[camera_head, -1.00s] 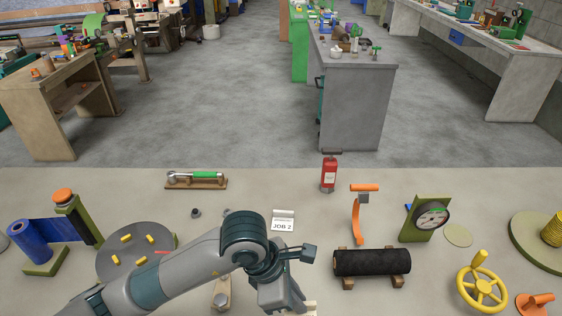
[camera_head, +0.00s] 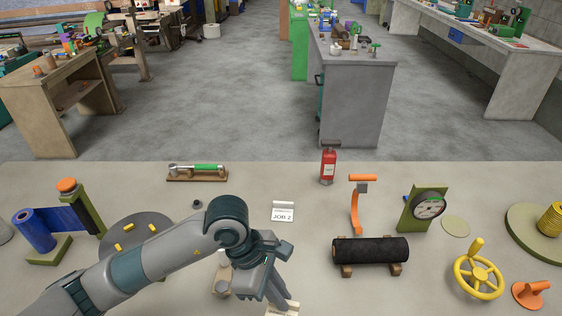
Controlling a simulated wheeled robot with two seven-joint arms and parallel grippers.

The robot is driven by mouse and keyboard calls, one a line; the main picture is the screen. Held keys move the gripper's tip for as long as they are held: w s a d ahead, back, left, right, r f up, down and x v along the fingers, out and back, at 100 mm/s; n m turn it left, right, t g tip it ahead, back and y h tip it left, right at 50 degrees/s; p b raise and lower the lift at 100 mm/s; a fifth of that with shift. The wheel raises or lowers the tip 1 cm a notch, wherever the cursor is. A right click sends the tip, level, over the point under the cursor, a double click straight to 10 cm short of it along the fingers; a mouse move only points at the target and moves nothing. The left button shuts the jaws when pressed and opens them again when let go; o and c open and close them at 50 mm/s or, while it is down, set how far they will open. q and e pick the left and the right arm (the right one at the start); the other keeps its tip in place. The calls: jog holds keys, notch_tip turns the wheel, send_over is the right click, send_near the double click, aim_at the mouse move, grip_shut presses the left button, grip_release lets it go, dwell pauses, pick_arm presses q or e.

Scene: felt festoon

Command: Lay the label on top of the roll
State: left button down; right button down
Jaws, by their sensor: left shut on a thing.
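The black roll (camera_head: 371,250) lies sideways on a wooden cradle at the right of centre on the bench. My left gripper (camera_head: 284,299) points down at the bottom edge of the frame, to the left of the roll and apart from it. It is shut on a small pale piece, which looks like the label (camera_head: 283,309); its lower part is cut off by the frame edge. A white card reading JOB 2 (camera_head: 283,212) stands on the bench behind the gripper. My right gripper is not in view.
An orange curved tool (camera_head: 355,205), a green-framed gauge (camera_head: 428,206) and a yellow handwheel (camera_head: 479,272) stand around the roll. A red extinguisher (camera_head: 328,168) is behind. A blue roll (camera_head: 35,231) and a grey disc (camera_head: 135,226) are at the left. Bench between gripper and roll looks clear.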

pick_arm(q)
jog(key=w+a+r+m+g+y+b, duration=0.1)
jog(key=a+m+y+b, duration=0.1)
jog(key=a+m, duration=0.5)
jog(key=w+a+r+m+g+y+b, duration=0.2)
jog(key=a+m, duration=0.6)
jog(key=a, duration=0.5)
jog(key=shift+w+a+b, duration=0.15)
jog(key=shift+w+b, duration=0.1)
jog(key=shift+b, duration=0.55)
jog(key=shift+f, duration=0.15)
jog(key=shift+x, duration=1.6)
jog(key=shift+s, duration=0.1)
jog(key=shift+a, duration=0.1)
